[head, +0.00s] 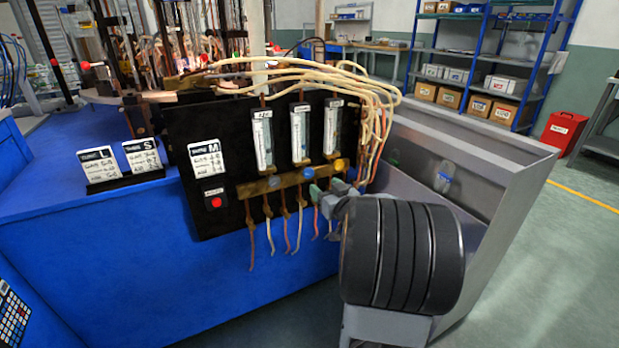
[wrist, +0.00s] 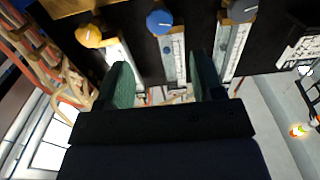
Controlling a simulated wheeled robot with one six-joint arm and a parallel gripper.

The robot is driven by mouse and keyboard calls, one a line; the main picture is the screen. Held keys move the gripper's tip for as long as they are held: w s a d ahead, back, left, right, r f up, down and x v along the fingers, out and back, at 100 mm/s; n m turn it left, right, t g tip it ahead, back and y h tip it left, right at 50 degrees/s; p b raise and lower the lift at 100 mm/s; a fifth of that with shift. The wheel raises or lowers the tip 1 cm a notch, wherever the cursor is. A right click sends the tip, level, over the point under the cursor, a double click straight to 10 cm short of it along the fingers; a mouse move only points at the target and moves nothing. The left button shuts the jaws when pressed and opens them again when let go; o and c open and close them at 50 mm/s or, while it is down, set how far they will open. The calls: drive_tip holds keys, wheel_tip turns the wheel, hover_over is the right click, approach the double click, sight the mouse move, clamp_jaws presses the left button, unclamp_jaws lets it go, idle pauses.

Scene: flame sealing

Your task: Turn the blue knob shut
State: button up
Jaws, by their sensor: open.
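The blue knob (head: 308,173) is the middle one of three knobs on a brass bar (head: 256,188) low on the black panel. It also shows in the wrist view (wrist: 160,21), near the top, with a pale mark on its face. My gripper (head: 328,195) is just below and right of the blue knob in the head view. In the wrist view my gripper (wrist: 162,82) is open with two green fingers and nothing between them. The blue knob lies beyond the fingertips, in line with the gap, and appears untouched.
A yellow knob (wrist: 90,36) and a grey knob (wrist: 243,10) flank the blue one closely. Glass flow tubes (head: 300,134) stand above them. Thin hoses (head: 286,229) hang below the bar. Pale hoses (head: 383,105) bundle at the panel's right side. A red button (head: 216,202) is at lower left.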

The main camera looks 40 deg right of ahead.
sight(309, 173)
drive_tip(key=w, duration=0.3)
drive_tip(key=w+d+b, duration=0.1)
drive_tip(key=w, duration=0.2)
drive_tip(key=w+b, duration=0.1)
drive_tip(key=w, duration=0.2)
drive_tip(key=shift+w+d, duration=0.15)
drive_tip(key=c, duration=0.9)
